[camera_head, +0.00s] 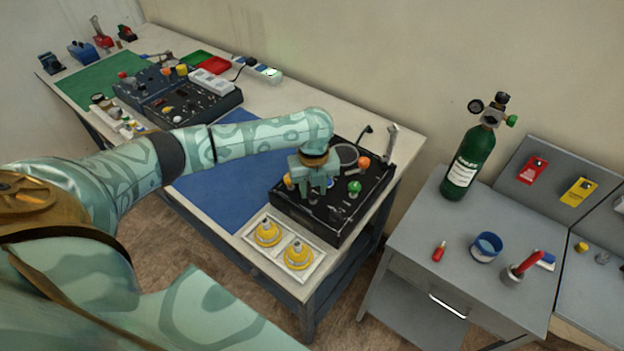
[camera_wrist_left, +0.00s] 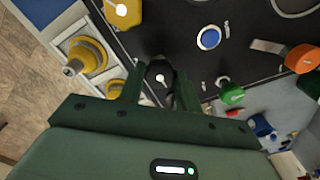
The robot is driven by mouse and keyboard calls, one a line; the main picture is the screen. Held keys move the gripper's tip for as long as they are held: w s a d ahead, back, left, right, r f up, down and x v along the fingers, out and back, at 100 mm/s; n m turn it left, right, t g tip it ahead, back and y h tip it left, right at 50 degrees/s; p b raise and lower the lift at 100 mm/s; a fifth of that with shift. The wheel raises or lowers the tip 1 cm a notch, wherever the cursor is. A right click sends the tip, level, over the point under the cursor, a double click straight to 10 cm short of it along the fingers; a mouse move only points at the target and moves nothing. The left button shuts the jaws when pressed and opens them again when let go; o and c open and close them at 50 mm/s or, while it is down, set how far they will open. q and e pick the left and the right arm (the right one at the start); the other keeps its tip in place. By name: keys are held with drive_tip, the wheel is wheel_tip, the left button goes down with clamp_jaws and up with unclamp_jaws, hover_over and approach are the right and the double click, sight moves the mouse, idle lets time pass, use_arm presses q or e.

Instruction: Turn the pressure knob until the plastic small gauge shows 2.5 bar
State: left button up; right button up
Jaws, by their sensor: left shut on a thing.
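The black trainer panel (camera_head: 325,215) stands at the right end of the long bench, with coloured knobs and fittings on top. My left gripper (camera_head: 314,188) points down onto the panel. In the left wrist view its fingers (camera_wrist_left: 160,88) are closed around a black knob (camera_wrist_left: 158,73) with a pale mark on top, probably the pressure knob. A round white-rimmed blue face (camera_wrist_left: 208,38) lies beside it; whether it is the small gauge, and any reading, I cannot tell. In the head view the gripper hides the held knob. My right gripper is not in view.
A green knob (camera_head: 354,187) and an orange knob (camera_head: 363,162) stand close to my left gripper. A white tray (camera_head: 272,262) with two yellow fittings sits in front of the panel. A green cylinder (camera_head: 466,165) stands on the grey cabinet to the right. The blue mat (camera_head: 215,185) is clear.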

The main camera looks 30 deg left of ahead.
use_arm(q)
drive_tip(key=m+p, duration=0.2)
drive_tip(key=m, duration=0.1)
drive_tip(key=shift+r+m, duration=0.15)
drive_tip(key=shift+m, duration=0.25)
drive_tip(key=m+p, duration=0.1)
drive_tip(key=m, duration=0.2)
drive_tip(key=shift+m, duration=0.3)
drive_tip(key=m, duration=0.3)
drive_tip(key=shift+m, duration=2.4)
drive_tip(key=o, duration=1)
drive_tip(key=shift+c, duration=0.2)
